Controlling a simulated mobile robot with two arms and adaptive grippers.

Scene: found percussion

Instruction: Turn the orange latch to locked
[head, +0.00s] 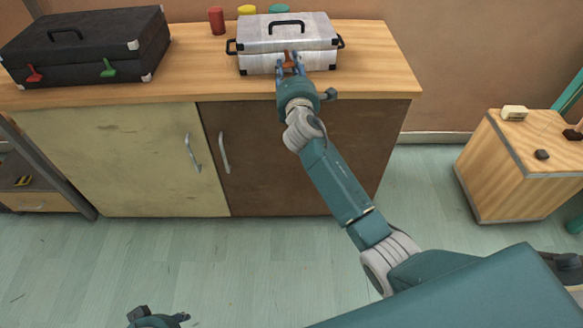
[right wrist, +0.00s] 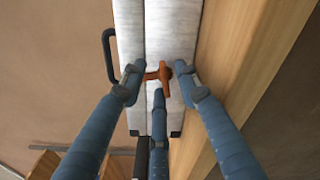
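The orange latch (head: 288,58) is on the front of the silver case (head: 327,62), which stands on the wooden counter. In the right wrist view the orange latch (right wrist: 162,75) sits near the case's lid seam, with one arm across and one pointing down the picture. My right gripper (head: 291,66) is at the case front. In the right wrist view its blue fingers (right wrist: 158,78) are spread around the latch, with small gaps seeming to show; I cannot tell whether any touches it. My left gripper (head: 160,320) is partly cut off at the bottom edge; its opening is unclear.
A black case (head: 85,50) with a red latch (head: 33,73) and a green latch (head: 108,68) stands left on the counter (head: 200,75). Red (head: 216,20), yellow (head: 247,10) and teal (head: 279,8) cylinders stand behind. A wooden box (head: 510,175) is at right.

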